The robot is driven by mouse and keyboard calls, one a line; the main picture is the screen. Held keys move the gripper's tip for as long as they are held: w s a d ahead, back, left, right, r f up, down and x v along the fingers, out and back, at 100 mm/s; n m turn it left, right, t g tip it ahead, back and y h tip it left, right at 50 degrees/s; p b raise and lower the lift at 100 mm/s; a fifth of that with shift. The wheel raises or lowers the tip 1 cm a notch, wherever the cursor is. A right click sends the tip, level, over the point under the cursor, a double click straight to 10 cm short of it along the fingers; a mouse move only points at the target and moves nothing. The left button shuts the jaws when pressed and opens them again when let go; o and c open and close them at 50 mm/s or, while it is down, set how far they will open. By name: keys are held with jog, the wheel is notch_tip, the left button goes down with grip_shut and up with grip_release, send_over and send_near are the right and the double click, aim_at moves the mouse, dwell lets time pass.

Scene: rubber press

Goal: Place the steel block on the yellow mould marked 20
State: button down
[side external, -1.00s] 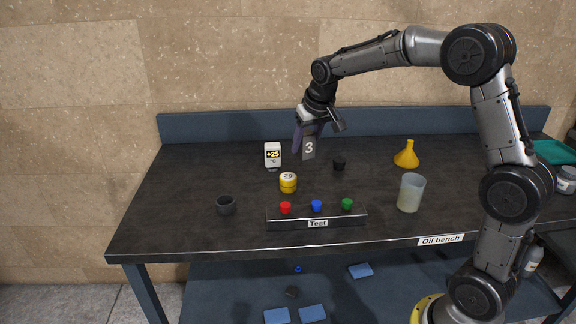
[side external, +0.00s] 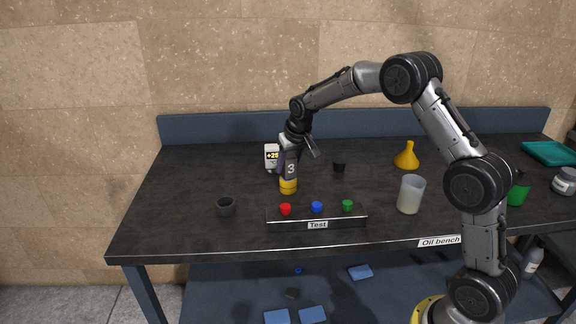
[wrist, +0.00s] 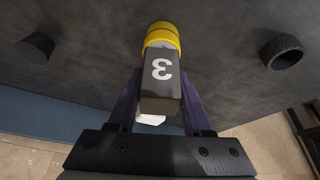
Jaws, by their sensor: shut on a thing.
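The steel block (side external: 291,169), grey with a white 3, is held upright in my gripper (side external: 290,160). In the wrist view the block (wrist: 160,88) sits between the two purple fingers of my gripper (wrist: 158,105). The yellow mould (side external: 288,187) stands on the bench directly below the block; it also shows in the wrist view (wrist: 162,33). The block's lower end overlaps the mould's top in the side view, and the mark 20 is covered. I cannot tell whether block and mould touch.
A white +25 display (side external: 271,156) stands just behind the mould. A Test strip (side external: 317,221) with red, blue and green pieces lies in front. A dark cup (side external: 226,206) is left, a small black piece (side external: 339,167) right, a translucent beaker (side external: 411,194) and yellow funnel (side external: 407,156) farther right.

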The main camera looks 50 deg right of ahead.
jog(key=shift+w, duration=0.1)
jog(key=shift+f, duration=0.1)
jog(key=shift+c, duration=1.6)
grip_release()
jog(key=shift+f, duration=0.3)
